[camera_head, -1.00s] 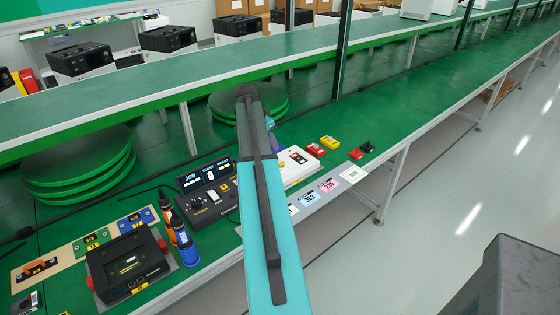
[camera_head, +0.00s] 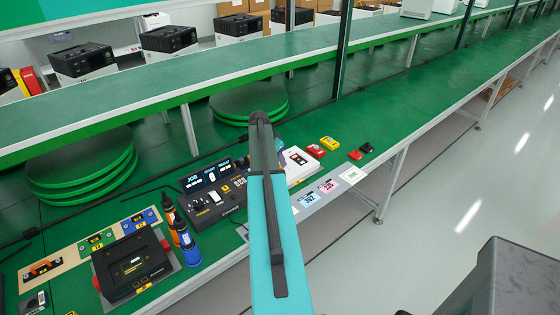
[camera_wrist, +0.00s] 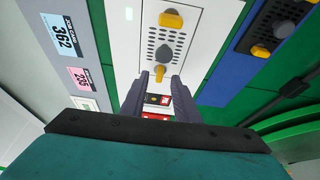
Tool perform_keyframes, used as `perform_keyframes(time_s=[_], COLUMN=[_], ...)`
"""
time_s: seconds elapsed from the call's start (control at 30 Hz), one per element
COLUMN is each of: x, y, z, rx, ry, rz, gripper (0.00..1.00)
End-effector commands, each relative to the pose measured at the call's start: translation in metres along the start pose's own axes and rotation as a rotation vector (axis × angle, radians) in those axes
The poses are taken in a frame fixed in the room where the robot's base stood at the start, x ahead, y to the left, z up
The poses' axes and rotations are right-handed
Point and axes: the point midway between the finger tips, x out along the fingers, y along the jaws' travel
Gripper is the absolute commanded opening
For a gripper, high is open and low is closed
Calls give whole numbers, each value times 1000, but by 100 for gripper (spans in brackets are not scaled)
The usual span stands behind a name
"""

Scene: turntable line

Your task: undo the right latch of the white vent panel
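The white vent panel (camera_head: 300,173) lies on the green bench in the head view, partly hidden by my arm. In the wrist view the panel (camera_wrist: 207,30) fills the middle, with a dark grid of vent holes. One yellow latch (camera_wrist: 171,19) sits at its upper end, turned crosswise. The other yellow latch (camera_wrist: 160,73), at the end near the red blocks, is the right one and points along the panel. My gripper (camera_wrist: 160,77) is open, its two dark fingers on either side of this right latch with small gaps. In the head view my gripper is hidden behind the arm.
A label strip (camera_head: 325,187) runs along the bench's front edge beside the panel. Red and yellow blocks (camera_head: 329,143) stand past its right end. A control box (camera_head: 211,190) stands left of my arm. In the wrist view a blue plate (camera_wrist: 232,75) lies close right.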

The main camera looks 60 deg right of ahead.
Motion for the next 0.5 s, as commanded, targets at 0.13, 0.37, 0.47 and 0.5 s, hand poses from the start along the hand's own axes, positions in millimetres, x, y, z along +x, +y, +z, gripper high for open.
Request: perform_keyframes(time_s=[0.13,0.37,0.47,0.5], x=[11,17,17,17], y=[0,0,0,0], z=[0,0,0,0], rx=[0,0,1,1], ry=[0,0,0,0], rz=[0,0,0,0], gripper=[28,28,28,28])
